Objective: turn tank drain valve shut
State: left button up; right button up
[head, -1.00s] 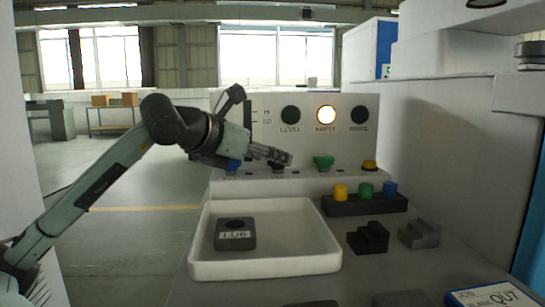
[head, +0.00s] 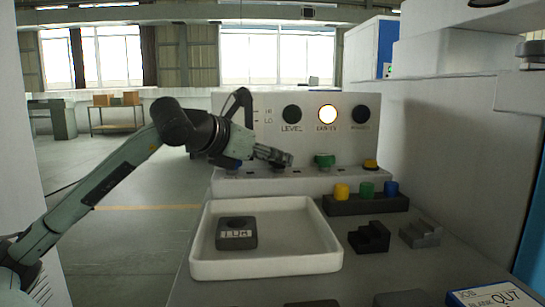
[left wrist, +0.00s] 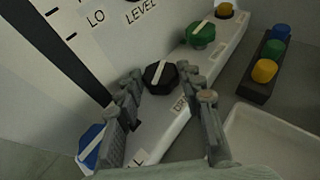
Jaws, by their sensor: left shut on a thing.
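The black drain knob (left wrist: 159,78) with a pale pointer bar shows in the left wrist view, between the fingers of my left gripper (left wrist: 168,92). A label starting "DR" lies below it, partly hidden by a finger. In the head view my left gripper (head: 278,157) is at the valve ledge and hides the black knob. It is shut on that knob. The blue knob (left wrist: 91,145) is beside the near finger, and the green knob (left wrist: 201,34) is farther along the ledge. My right gripper is not in view.
A white tray (head: 265,267) holding a dark labelled block (head: 237,240) stands in front of the ledge. A black rack (head: 365,206) with yellow, green and blue caps is to the right. The back panel has a lit middle lamp (head: 327,113) and two dark ones.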

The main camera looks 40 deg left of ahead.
pick_arm(q)
jog(key=m+h, duration=0.2)
jog(key=shift+a+h, duration=0.35)
jog(key=shift+h, duration=0.05)
jog(key=shift+m+g+h, duration=0.3)
jog(key=shift+m+h, duration=0.8)
jog(key=shift+h, duration=0.1)
jog(key=o, duration=1.1)
jog(key=shift+o, duration=0.2)
jog(key=shift+a, duration=0.1)
jog(key=v, duration=0.8)
